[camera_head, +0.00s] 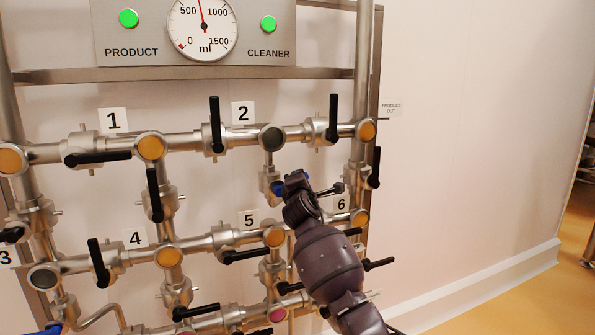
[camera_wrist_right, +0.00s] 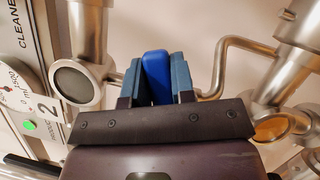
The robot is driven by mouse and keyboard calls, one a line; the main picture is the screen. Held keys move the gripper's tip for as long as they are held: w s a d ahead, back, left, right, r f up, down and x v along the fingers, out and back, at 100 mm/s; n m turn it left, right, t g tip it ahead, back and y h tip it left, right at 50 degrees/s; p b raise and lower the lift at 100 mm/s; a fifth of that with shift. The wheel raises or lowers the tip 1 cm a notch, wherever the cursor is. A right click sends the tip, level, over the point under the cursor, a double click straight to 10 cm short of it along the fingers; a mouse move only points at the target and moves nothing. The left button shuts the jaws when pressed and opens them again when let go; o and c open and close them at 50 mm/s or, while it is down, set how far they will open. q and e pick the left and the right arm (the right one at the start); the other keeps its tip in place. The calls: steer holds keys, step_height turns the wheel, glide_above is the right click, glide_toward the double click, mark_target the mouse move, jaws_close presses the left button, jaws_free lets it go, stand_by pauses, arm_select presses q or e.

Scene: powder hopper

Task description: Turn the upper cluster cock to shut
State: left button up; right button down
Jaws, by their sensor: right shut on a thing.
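A blue cock handle (camera_wrist_right: 157,77) stands between the two finger pads of my right gripper (camera_wrist_right: 157,82) in the wrist view, and the gripper is shut on it. In the head view my right gripper (camera_head: 291,187) is below the pipe joint under label 2 and covers most of this cock. Only a small blue patch of the handle (camera_head: 277,188) shows beside the fingers. How far the cock is turned is hidden. My left gripper is not in view.
Several black-handled valves, such as the upright one by label 2 (camera_head: 215,125), sit around the pipework. A panel with a dial (camera_head: 203,27) and two green lamps is above. Another blue handle (camera_head: 50,328) shows at bottom left. Bare wall (camera_head: 470,170) lies right.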

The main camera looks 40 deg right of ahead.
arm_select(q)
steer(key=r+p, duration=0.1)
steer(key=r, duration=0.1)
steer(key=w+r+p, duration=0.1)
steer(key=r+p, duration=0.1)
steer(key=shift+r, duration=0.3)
arm_select(e)
steer(key=f+m, duration=0.1)
steer(key=m, duration=0.1)
steer(key=f+m+g, duration=0.1)
steer(key=f+m, duration=0.1)
steer(key=f+m+g, duration=0.1)
steer(key=m, duration=0.1)
steer(key=shift+s+d+f+y, duration=0.1)
steer(key=shift+d+f+y, duration=0.1)
steer(key=shift+y, duration=0.2)
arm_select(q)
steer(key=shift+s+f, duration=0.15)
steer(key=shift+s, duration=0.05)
arm_select(e)
steer(key=shift+f, duration=0.1)
steer(key=c, duration=1)
jaws_free()
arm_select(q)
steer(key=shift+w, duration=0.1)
arm_select(e)
steer(key=shift+o, duration=0.2)
